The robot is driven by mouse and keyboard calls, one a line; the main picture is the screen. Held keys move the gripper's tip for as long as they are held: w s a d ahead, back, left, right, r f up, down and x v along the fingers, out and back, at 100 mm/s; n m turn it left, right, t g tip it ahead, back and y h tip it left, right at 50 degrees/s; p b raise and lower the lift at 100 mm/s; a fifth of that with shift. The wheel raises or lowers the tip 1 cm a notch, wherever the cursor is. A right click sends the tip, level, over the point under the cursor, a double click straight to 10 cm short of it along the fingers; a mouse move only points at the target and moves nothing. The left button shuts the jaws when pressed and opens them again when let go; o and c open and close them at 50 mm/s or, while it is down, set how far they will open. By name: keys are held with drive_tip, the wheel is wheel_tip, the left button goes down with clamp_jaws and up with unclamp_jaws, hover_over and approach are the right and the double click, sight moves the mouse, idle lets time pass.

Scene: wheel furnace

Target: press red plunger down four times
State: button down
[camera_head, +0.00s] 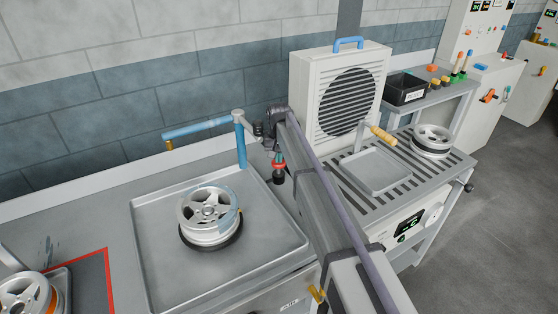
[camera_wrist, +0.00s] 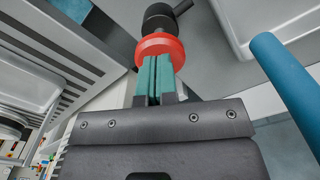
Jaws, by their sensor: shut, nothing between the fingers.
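The red plunger (camera_head: 278,163) shows as a red ring-like cap above a black body, beside the sheet-metal tray. In the wrist view the red cap (camera_wrist: 160,48) is large, with the black body (camera_wrist: 159,17) beyond it. My gripper (camera_wrist: 155,62) has its teal fingers side by side, shut and empty, with the tips at the red cap. I cannot tell whether they touch it. In the head view my gripper (camera_head: 279,153) is directly above the cap, partly hidden by my arm.
A blue post (camera_head: 240,143) with a blue horizontal arm (camera_head: 196,128) stands close left of my gripper. A wheel (camera_head: 209,214) sits in the large metal tray (camera_head: 155,270). A fan-fronted box (camera_head: 302,78) stands behind right, with a slatted table (camera_head: 445,172) beside it.

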drive_tip(key=shift+f+b, duration=0.35)
drive_tip(key=shift+f, duration=0.15)
drive_tip(key=shift+r, duration=0.1)
wheel_tip(320, 180, up, 5)
drive_tip(key=p, duration=0.5)
idle(0.3)
wheel_tip(320, 180, up, 6)
drive_tip(key=p, duration=0.6)
